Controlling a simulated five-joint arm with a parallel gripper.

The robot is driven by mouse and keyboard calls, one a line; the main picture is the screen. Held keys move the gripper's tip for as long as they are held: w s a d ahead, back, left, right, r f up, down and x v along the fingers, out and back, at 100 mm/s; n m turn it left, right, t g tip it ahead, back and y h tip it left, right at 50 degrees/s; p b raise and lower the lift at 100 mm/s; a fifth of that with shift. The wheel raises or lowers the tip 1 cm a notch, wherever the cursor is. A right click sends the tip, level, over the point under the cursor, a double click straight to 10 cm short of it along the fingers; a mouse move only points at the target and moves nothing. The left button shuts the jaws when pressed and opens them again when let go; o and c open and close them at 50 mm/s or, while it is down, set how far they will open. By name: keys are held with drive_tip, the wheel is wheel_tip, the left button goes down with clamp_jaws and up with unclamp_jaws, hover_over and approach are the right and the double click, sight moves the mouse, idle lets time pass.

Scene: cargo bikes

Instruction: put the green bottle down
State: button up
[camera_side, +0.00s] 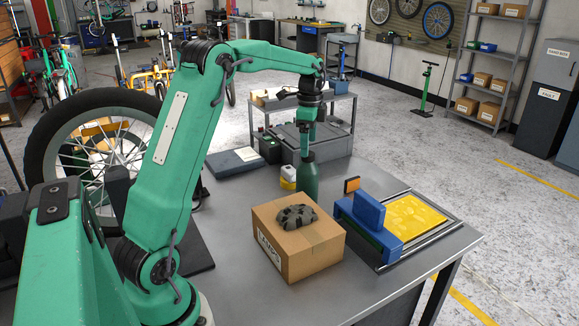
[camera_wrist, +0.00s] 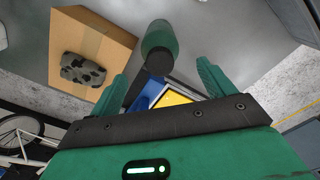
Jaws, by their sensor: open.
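The dark green bottle (camera_side: 308,180) stands upright on the grey workbench (camera_side: 400,290), behind the cardboard box, which may hide its base. My gripper (camera_side: 306,150) is above it, pointing down, with a finger in front of the bottle's neck in the side view. In the wrist view the bottle (camera_wrist: 159,42) shows ahead of my open gripper (camera_wrist: 162,70). Its dark top lies between the two green fingers, with a gap on each side.
A cardboard box (camera_side: 315,255) with a dark grey lump (camera_side: 296,216) on top stands in front of the bottle. A blue vise-like fixture (camera_side: 368,210) with a yellow plate (camera_side: 412,217) is on its right. A small yellow-and-white container (camera_side: 288,178) stands close left of the bottle.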

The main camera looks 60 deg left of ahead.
wheel_tip(320, 180, up, 5)
drive_tip(key=shift+f, duration=0.1)
idle(0.7)
drive_tip(key=shift+s+d, duration=0.1)
drive_tip(key=shift+d, duration=0.1)
drive_tip(key=s+d+r+n+t, duration=0.1)
drive_tip(key=s+d+r+n, duration=0.15)
drive_tip(key=s+d, duration=0.35)
drive_tip(key=s+d+r+n+t, duration=0.2)
drive_tip(key=s+d+r, duration=0.15)
drive_tip(key=d, duration=0.45)
drive_tip(key=s+d+f+n+t, duration=0.1)
drive_tip(key=s+d+f+n, duration=0.1)
drive_tip(key=s, duration=0.5)
drive_tip(key=s+d+f+n+t, duration=0.1)
drive_tip(key=s+d+f+n, duration=0.1)
drive_tip(key=s+d+f, duration=0.2)
drive_tip(key=s+d, duration=0.3)
drive_tip(key=s, duration=0.1)
drive_tip(key=shift+f+t, duration=0.25)
drive_tip(key=shift+t, duration=0.05)
drive_tip(key=shift+n, duration=0.25)
